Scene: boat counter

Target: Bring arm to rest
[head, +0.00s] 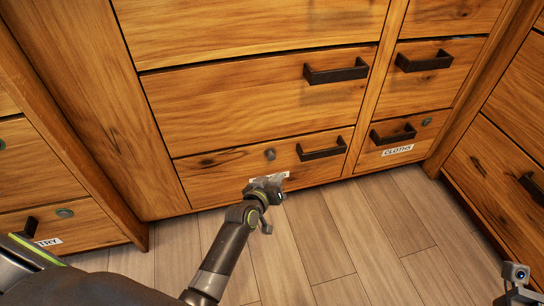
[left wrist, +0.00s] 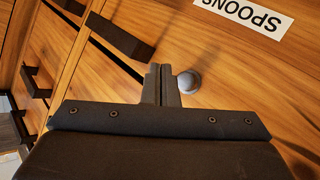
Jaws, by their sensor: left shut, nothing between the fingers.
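My left gripper (head: 277,182) is in front of the low wooden drawer (head: 225,162), and its arm comes in from the lower left. In the left wrist view my left gripper (left wrist: 162,72) has its two thin fingers together with nothing between them. The fingertips appear beside a round grey knob (left wrist: 189,82) on the drawer front; I cannot tell whether they touch it. At the lower right edge of the head view a small part of my right wrist (head: 515,274) shows, but its fingers cannot be made out.
A SPOONS label (left wrist: 240,14) is on the drawer front. A dark bar handle (head: 322,148) sticks out right of the knob. A drawer labelled CLOTHS (head: 398,150) is further right. Wooden cabinets stand on both sides. The plank floor (head: 350,235) in front is clear.

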